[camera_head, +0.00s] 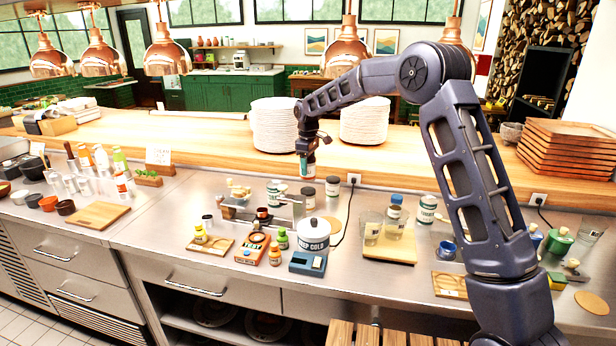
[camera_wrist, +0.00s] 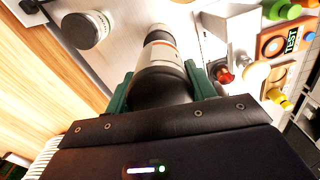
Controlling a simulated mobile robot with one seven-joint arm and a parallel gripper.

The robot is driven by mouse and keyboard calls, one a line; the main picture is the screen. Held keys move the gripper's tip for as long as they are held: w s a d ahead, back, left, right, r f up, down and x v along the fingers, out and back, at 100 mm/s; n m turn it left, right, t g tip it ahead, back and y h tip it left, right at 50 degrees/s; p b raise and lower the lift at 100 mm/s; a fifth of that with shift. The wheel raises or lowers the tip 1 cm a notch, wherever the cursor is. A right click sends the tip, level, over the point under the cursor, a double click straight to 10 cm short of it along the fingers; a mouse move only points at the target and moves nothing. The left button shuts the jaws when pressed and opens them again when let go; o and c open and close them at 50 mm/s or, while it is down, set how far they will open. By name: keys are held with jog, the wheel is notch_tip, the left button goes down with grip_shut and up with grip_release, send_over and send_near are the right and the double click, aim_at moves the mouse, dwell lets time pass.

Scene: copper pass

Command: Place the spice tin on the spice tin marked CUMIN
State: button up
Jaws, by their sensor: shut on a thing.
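My gripper (camera_head: 307,158) points down over the steel counter, shut on a spice tin (camera_head: 308,171) with a pale label. In the wrist view, the green fingers of my gripper (camera_wrist: 160,88) close on both sides of the held tin (camera_wrist: 165,55), which shows a white label with an orange band and a dark end. A dark-lidded tin (camera_head: 308,195) stands just below it in the head view. Whether the two touch, I cannot tell. Another dark-lidded tin (camera_head: 332,187) stands to the right, and a white-labelled tin (camera_head: 273,193) to the left. The word CUMIN is not readable on any tin.
Plate stacks (camera_head: 275,125) stand on the wooden ledge (camera_head: 220,140) behind. A white pot (camera_head: 313,236) and small bottles stand in front. A wall socket (camera_head: 353,179) with a cable is to the right. A wooden board (camera_head: 390,247) with glasses lies further right.

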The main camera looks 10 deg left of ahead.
aim_at(308, 176)
jog(key=shift+f, duration=2.15)
jog(key=shift+f, duration=0.1)
jog(key=o, duration=1.2)
